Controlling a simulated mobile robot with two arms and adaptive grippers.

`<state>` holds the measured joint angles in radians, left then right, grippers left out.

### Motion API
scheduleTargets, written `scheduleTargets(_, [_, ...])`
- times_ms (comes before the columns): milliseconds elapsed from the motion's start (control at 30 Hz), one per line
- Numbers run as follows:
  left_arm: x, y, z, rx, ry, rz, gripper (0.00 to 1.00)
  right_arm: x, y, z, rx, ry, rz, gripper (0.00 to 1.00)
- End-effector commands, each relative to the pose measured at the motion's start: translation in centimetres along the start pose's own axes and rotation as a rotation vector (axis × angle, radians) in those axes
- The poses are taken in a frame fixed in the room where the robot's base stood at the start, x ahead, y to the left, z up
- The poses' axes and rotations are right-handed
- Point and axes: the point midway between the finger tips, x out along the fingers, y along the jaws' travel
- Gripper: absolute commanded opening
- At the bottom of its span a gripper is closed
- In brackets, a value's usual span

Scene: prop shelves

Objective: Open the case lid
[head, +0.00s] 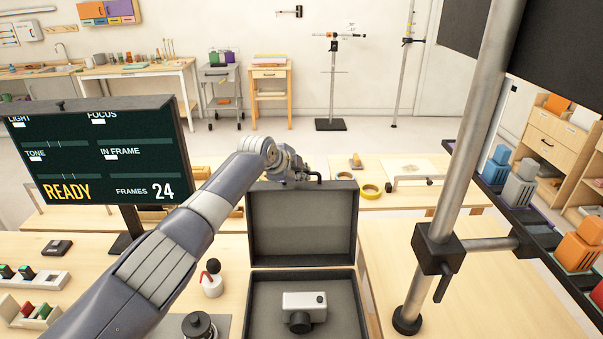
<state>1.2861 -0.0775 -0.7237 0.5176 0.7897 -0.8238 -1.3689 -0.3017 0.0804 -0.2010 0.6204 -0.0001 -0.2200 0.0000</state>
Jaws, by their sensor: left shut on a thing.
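The grey case (254,312) stands on the wooden table in front of me. Its lid (303,226) is raised and stands roughly upright at the back. A white camera-like device with a dark lens (304,303) lies in the grey-lined base. My left arm reaches in from the left. My left gripper (306,178) is at the top edge of the lid, shut on a dark handle (316,178) there. The exact finger contact is too small to see clearly. My right gripper is not in view.
A dark monitor (97,155) stands left, behind my arm. A metal pole with a clamp (440,248) rises right of the case. A small white joystick-like item (212,279) and a round black knob (198,327) sit left of the case. Table right of the case is mostly clear.

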Motion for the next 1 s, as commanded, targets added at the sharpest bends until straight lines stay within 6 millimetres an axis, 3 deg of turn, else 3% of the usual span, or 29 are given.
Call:
scheduleTargets(67, [-0.5, -1.2, -0.6, 0.007, 0.009, -0.024, 0.00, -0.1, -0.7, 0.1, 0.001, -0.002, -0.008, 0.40])
scheduleTargets(100, [-0.5, -1.2, -0.6, 0.007, 0.009, -0.024, 0.12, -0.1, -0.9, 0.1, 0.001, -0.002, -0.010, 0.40])
scheduleTargets(200, [-0.5, -1.2, -0.6, 0.006, 0.009, -0.023, 0.30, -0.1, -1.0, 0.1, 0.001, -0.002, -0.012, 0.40])
scheduleTargets(633, [-0.6, -0.6, -0.2, 0.003, 0.004, -0.013, 0.30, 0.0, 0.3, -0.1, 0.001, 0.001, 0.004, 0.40])
scheduleTargets(1000, [-3.5, -0.5, -0.2, 0.004, 0.004, -0.013, 0.30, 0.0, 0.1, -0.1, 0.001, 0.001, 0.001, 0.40])
